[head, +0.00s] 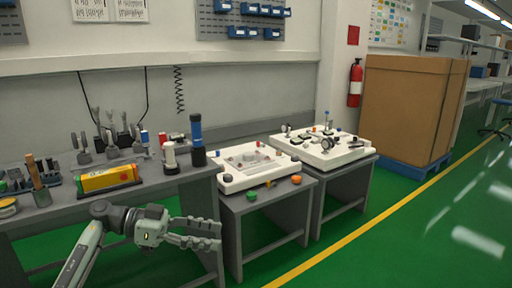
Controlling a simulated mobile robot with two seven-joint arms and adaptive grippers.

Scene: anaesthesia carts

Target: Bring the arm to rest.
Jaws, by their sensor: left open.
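My left gripper (215,235) shows in the head view at the lower middle-left. Its fingers point right and are open, with nothing between them. From this view it appears in front of the grey workbench (190,185) and left of the nearer cart. My left arm (88,250) comes up from the bottom left edge and bends at the wrist. My right gripper is not in view.
A large cardboard box (405,108) stands behind. Green floor (420,230) is clear at right.

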